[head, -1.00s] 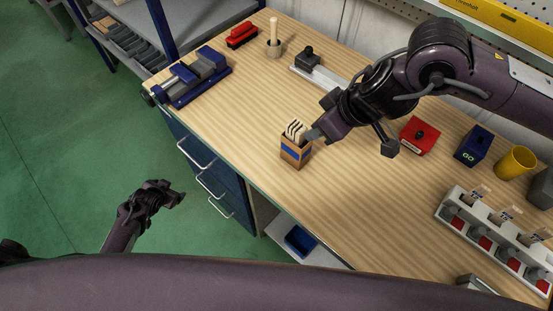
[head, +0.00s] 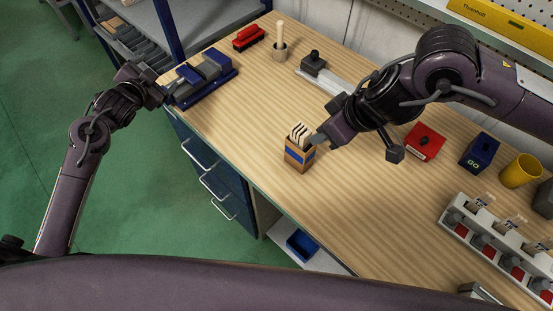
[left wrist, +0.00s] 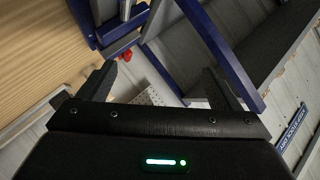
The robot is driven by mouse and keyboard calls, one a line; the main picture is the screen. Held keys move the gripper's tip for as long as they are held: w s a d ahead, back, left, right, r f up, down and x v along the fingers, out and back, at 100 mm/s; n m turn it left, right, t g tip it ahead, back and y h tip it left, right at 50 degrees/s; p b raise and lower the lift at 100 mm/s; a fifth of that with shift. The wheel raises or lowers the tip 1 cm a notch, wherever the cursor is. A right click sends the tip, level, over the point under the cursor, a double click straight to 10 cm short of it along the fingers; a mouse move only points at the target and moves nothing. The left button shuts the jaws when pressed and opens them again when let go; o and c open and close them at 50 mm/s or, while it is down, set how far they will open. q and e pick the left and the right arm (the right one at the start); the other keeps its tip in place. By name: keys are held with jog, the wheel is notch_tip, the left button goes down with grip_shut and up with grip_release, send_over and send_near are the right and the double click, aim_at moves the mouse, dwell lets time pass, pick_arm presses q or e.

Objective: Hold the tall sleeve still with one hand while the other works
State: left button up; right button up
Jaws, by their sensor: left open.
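The tall sleeve (head: 297,158) is a small brown box with a blue band. It stands upright on the workbench with several pale sticks (head: 301,132) showing at its top. My right gripper (head: 318,139) is at the sleeve's upper right side; its fingertips overlap the sleeve's edge, and I cannot see whether they are closed on it. My left gripper (head: 156,88) is raised near the bench's left end, beside the blue vise and well away from the sleeve. In the left wrist view its two fingers (left wrist: 160,88) are apart with nothing between them.
The blue-grey vise (head: 204,80) sits at the bench's left end. A red tool (head: 248,38), a cup with a wooden rod (head: 280,48), a red box (head: 424,142), a blue box (head: 480,152) and a yellow cup (head: 520,171) stand around. Bare wood (head: 240,120) lies left of the sleeve.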

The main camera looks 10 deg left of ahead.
aim_at(294, 157)
pick_arm(q)
jog(key=s+d+f+h, duration=0.1)
jog(key=s+d+f, duration=0.1)
jog(key=d, duration=0.4)
jog(key=s+d+f+h, duration=0.2)
jog(key=d, duration=0.4)
jog(key=s+d+f+g+h, duration=0.1)
jog(key=s+d+f, duration=0.1)
jog(key=d, duration=0.5)
jog(key=shift+s+f+h, duration=0.15)
jog(key=shift+f+h, duration=0.25)
jog(key=shift+f, duration=0.2)
jog(key=s+d+h, duration=0.1)
jog(key=s+d, duration=0.2)
jog(key=d, duration=0.2)
jog(key=s+d+f+n+g+h, duration=0.1)
jog(key=s+d, duration=0.3)
jog(key=d, duration=0.1)
jog(key=s+d+h, duration=0.1)
jog(key=s+d, duration=0.2)
jog(key=d, duration=0.2)
jog(key=shift+s+d+f+g+h, duration=0.25)
jog(key=shift+s+f+g+h, duration=0.05)
jog(key=shift+h, duration=0.1)
jog(key=shift+d, duration=0.25)
jog(key=x, duration=0.7)
jog(key=shift+w+d+f, duration=0.1)
jog(key=shift+d+f, duration=0.05)
jog(key=shift+f, duration=0.05)
jog(key=shift+c, duration=0.3)
